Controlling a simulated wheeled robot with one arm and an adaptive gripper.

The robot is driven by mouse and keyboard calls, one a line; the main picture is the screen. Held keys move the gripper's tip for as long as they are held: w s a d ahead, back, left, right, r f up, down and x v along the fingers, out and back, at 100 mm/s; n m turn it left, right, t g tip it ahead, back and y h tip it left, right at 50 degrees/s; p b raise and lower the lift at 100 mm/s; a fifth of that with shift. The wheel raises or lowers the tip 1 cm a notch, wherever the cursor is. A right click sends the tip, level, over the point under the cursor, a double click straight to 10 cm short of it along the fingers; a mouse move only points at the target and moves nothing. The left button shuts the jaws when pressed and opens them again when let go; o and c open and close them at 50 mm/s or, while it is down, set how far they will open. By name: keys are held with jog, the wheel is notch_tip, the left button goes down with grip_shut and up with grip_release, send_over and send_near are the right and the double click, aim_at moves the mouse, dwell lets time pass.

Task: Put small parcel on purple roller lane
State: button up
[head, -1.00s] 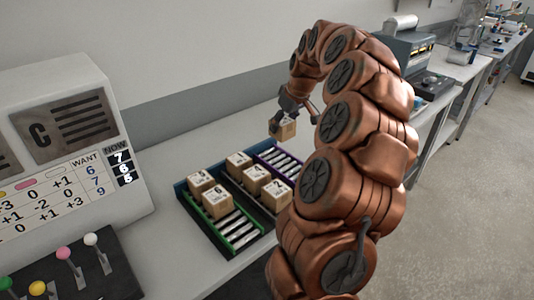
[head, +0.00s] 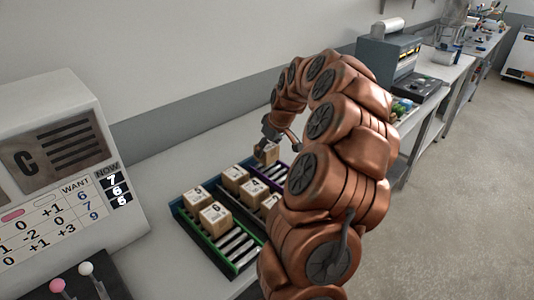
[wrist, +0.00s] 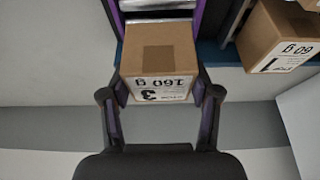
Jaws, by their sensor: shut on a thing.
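A small cardboard parcel (head: 266,153), marked 3 and 160 g in the wrist view (wrist: 158,62), is held in my gripper (head: 271,143). The gripper's two fingers (wrist: 158,92) are closed on its sides. The parcel is at the far end of the purple roller lane (head: 283,164), and purple side walls (wrist: 199,18) and rollers show beyond it in the wrist view. I cannot tell whether the parcel touches the rollers. My arm hides part of the purple lane in the head view.
Several other parcels (head: 216,217) stand on the neighbouring lanes. The green lane (head: 243,262) has bare rollers in front. One parcel, marked 1 and 60 g (wrist: 277,35), is close beside the held one. A scoring panel (head: 60,165) stands at left.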

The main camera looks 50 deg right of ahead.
jog(key=shift+f, duration=1.4)
jog(key=shift+f, duration=0.2)
jog(key=o, duration=1.4)
